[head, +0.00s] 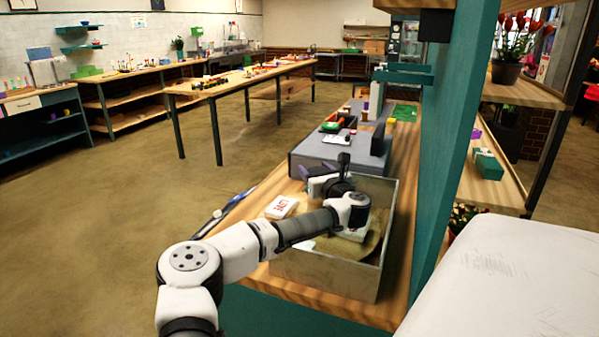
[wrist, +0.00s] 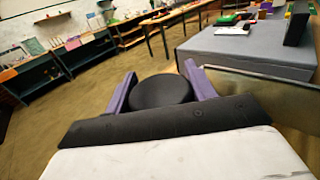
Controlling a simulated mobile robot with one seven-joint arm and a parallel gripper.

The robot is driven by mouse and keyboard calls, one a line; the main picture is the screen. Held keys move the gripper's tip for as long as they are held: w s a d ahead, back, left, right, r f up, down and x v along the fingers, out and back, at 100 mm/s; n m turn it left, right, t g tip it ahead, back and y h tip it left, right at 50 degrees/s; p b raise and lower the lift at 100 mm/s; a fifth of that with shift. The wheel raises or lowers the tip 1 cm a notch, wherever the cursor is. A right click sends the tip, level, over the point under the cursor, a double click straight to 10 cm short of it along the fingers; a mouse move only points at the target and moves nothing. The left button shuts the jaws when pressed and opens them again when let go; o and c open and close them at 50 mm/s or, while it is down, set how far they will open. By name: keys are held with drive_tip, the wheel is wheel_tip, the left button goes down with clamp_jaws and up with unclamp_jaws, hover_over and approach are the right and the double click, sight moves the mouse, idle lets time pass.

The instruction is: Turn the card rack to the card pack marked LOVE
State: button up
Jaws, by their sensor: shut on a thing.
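A white card pack (head: 281,207) with red lettering that looks like LOVE lies left of my wrist in the head view. A round tan disc (head: 345,247), which looks like the card rack, sits inside a shiny open box (head: 325,281). Another white pack (head: 353,234) is on it, partly hidden by my arm. My gripper (head: 320,171) is over the far left part of the box. In the wrist view its purple fingers (wrist: 160,76) are shut on a black round knob (wrist: 160,93). What lies under the knob is hidden.
A grey raised block (head: 325,150) with small goods stands behind the box on the wooden counter. A teal post (head: 446,150) rises close on the right. The floor to the left is clear.

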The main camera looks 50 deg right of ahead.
drive_tip(key=shift+w+r+y, duration=0.15)
drive_tip(key=shift+y, duration=0.15)
idle(0.4)
drive_tip(key=o, duration=1.4)
drive_tip(key=shift+s+a+f+b, duration=0.15)
drive_tip(key=shift+s+f+b, duration=0.15)
drive_tip(key=shift+s, duration=0.15)
drive_tip(key=b+v, duration=0.4)
drive_tip(key=v, duration=0.9)
